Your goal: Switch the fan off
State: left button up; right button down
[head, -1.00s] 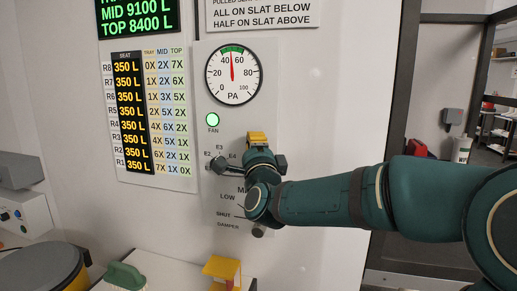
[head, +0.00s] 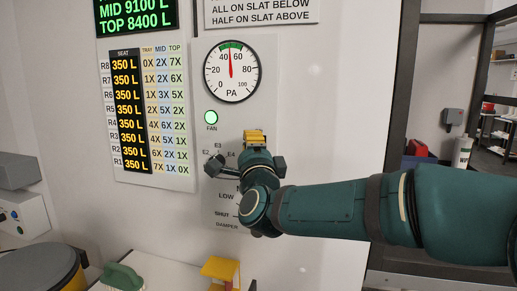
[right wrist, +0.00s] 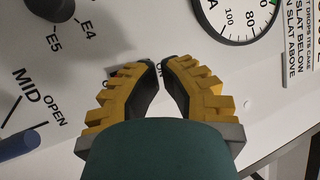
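The fan's round lamp (head: 211,117) glows green above the FAN label on the wall panel (head: 265,50). In the head view my right gripper (head: 255,137) is at the panel, below and right of the lamp, and hides the spot behind it. In the right wrist view the yellow fingers of my right gripper (right wrist: 156,65) point at the panel with a narrow gap between their tips. Part of an ON label shows there, and a small dark green piece (right wrist: 148,63) shows beside the left fingertip. The fan switch is mostly hidden, and contact cannot be told. My left gripper is not in view.
A dark selector knob (head: 213,166) marked E2 to E4 sits left of my gripper. The damper scale is below it, partly covered by my arm. A pressure gauge (head: 232,71) is above. A yellow object (head: 220,268) and a green-handled object (head: 124,276) stand on the bench below.

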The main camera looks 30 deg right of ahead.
jog(key=shift+s+a+r, duration=0.2)
jog(key=shift+s+a, duration=0.6)
jog(key=shift+a, duration=0.25)
